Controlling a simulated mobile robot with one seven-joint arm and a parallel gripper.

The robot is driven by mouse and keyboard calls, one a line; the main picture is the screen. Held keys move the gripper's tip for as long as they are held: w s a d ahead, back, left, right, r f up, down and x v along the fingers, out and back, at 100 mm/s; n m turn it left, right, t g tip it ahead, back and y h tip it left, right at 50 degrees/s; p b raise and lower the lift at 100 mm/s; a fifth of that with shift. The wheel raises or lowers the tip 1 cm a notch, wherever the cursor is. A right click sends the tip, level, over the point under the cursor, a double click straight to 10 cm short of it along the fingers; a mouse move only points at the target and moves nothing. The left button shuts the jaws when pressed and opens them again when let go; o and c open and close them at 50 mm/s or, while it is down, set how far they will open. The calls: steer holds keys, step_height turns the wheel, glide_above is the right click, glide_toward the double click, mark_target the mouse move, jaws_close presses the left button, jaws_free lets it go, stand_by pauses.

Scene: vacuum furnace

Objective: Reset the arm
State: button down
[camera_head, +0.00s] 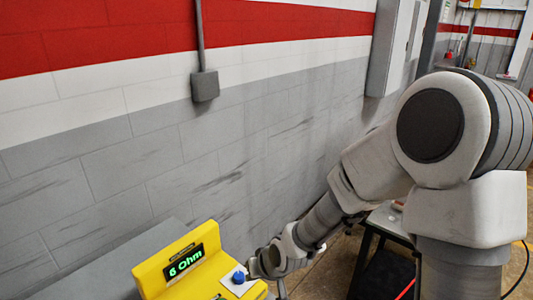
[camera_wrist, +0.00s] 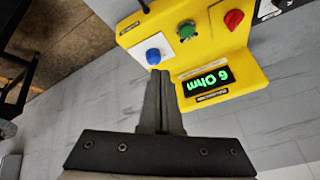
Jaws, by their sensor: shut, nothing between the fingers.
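My arm reaches from the right of the head view down to a yellow meter box (camera_head: 158,284). My gripper (camera_wrist: 160,76) is shut and empty, its two dark fingers together. Its tips appear just beside a blue knob (camera_wrist: 153,56), which sits on a white plate of the box; I cannot tell whether they touch it. In the head view the gripper (camera_head: 254,268) is at the right of the blue knob (camera_head: 239,277). The display (camera_head: 186,264) reads "6 Ohm" in green. The wrist view also shows a green button (camera_wrist: 187,30) and a red knob (camera_wrist: 233,18) on the box.
A grey brick wall (camera_head: 150,160) with white and red bands stands behind the box. A grey wall box (camera_head: 205,86) with a conduit and a tall cabinet (camera_head: 392,45) are on it. A dark table (camera_head: 385,272) stands at lower right, near a red cable (camera_head: 406,289).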

steer(key=s+d+r+m+h, duration=0.1)
steer(key=s+d+r+h, duration=0.1)
steer(key=s+d+r, duration=0.7)
steer(key=s+d+r+m+h, duration=0.2)
steer(key=s+d+r, duration=0.6)
steer(key=r, duration=0.4)
steer(key=shift+s+d+r+t+b, duration=0.35)
steer(key=shift+s+b, duration=0.1)
steer(key=shift+s, duration=0.1)
steer(key=shift+d, duration=0.1)
stand_by(0.3)
